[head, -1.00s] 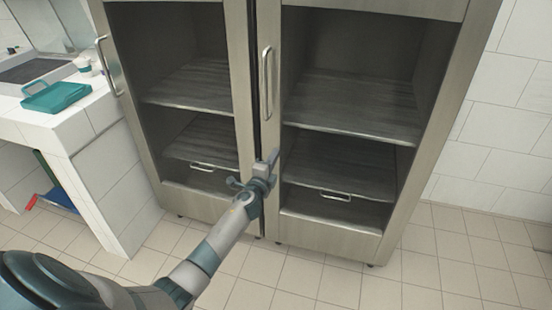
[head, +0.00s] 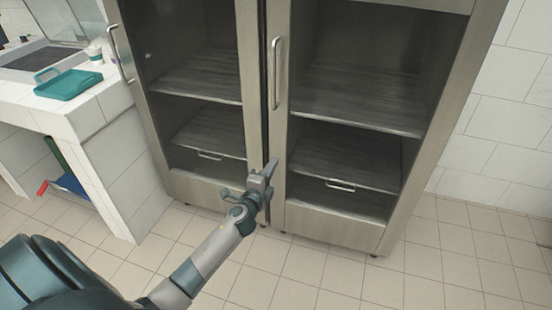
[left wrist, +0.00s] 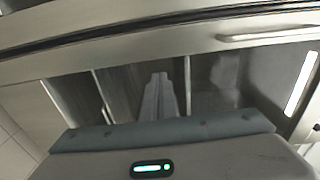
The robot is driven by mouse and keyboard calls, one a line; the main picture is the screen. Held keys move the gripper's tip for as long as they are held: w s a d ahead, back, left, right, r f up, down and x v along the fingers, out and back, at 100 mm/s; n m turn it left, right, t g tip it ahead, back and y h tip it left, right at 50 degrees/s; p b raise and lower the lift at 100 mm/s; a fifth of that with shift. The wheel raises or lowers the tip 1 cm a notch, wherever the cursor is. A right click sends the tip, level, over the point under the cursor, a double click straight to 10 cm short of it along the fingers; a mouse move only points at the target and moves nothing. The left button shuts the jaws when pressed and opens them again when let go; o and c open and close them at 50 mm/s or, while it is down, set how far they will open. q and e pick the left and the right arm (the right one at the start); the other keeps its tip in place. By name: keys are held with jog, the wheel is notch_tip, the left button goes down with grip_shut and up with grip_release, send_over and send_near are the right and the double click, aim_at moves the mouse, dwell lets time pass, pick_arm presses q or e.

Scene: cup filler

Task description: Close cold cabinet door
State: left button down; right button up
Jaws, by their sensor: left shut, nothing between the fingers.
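The cold cabinet (head: 372,233) is a tall steel unit with two framed doors and dark shelves showing behind them. The left door (head: 252,95) and right door (head: 277,125) stand side by side with a narrow dark gap between them. Each has a vertical bar handle; the right door's handle (head: 276,73) is near the gap. My left gripper (head: 269,170) is shut and empty, in front of the lower part of the gap. I cannot tell whether it touches a door. Its fingers (left wrist: 160,95) show in the left wrist view against the cabinet. My right gripper is out of view.
A white tiled counter (head: 82,115) with a teal tray (head: 68,84) stands left of the cabinet. A blue item (head: 72,185) and a red item (head: 42,188) are below it. The tiled floor (head: 430,270) in front and to the right is clear.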

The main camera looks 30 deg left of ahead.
pick_arm(q)
jog(key=shift+s+d, duration=0.25)
jog(key=shift+s, duration=0.7)
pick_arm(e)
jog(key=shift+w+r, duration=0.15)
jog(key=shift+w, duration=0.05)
